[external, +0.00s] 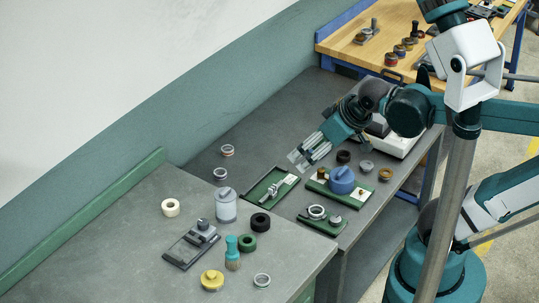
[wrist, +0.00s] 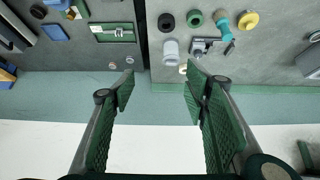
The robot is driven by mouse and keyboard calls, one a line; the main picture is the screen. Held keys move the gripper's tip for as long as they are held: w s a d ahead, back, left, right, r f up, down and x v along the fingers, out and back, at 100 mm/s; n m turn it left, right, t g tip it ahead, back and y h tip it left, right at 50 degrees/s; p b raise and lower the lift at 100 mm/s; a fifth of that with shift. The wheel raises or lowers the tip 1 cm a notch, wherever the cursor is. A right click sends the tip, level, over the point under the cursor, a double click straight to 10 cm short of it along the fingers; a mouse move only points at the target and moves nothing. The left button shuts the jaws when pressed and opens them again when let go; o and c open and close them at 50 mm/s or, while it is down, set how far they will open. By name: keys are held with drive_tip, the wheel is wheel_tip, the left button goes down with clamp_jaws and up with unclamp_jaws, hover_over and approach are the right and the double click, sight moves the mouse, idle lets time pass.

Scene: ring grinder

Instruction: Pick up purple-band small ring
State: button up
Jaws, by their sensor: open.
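Two small rings lie on the far grey bench near the wall: one with a reddish-looking band (external: 227,150), and a greyer one (external: 220,174) nearer the bench seam. They also show in the wrist view as small pale rings, the greyer one (wrist: 129,60) and the reddish one (wrist: 112,66). Another small ring (external: 262,280) lies on the near bench. The bands are too small to tell which is purple. My gripper (external: 296,160) is open and empty, above the bench to the right of the two rings. In the wrist view its fingers (wrist: 158,86) are spread wide.
A green tray with a caliper-like tool (external: 270,189) lies near my gripper. Beyond it are a green tray with a blue pot (external: 342,180) and several dark or brown rings. The near bench holds a grey cylinder (external: 226,206), a black device (external: 191,245) and a teal brush (external: 232,253).

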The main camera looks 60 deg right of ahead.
drive_tip(key=shift+w, duration=0.15)
drive_tip(key=w+d+f+m+g, duration=0.15)
drive_tip(key=w+m, duration=0.25)
drive_tip(key=w, duration=0.5)
drive_tip(key=w+d+f+m+g+h, duration=0.1)
drive_tip(key=w+d+m, duration=0.2)
drive_tip(key=w, duration=0.6)
drive_tip(key=w+d+f+m+g, duration=0.1)
drive_tip(key=w+d+f+m, duration=0.2)
drive_tip(key=w, duration=0.6)
drive_tip(key=w+d+f+m+g, duration=0.1)
drive_tip(key=w+d+f+m, duration=0.2)
drive_tip(key=w+f, duration=0.3)
drive_tip(key=w+d+f+m+g+b, duration=0.1)
drive_tip(key=w+d+f+m, duration=0.1)
drive_tip(key=w+f, duration=0.4)
drive_tip(key=w+d+f+m+g, duration=0.1)
drive_tip(key=w+d+f+m, duration=0.2)
drive_tip(key=f, duration=1)
drive_tip(key=w+m, duration=0.2)
drive_tip(key=w, duration=0.1)
drive_tip(key=shift+d+g, duration=0.35)
drive_tip(key=shift+f, duration=0.1)
drive_tip(key=shift+d+f, duration=0.15)
drive_tip(key=shift+f, duration=1.1)
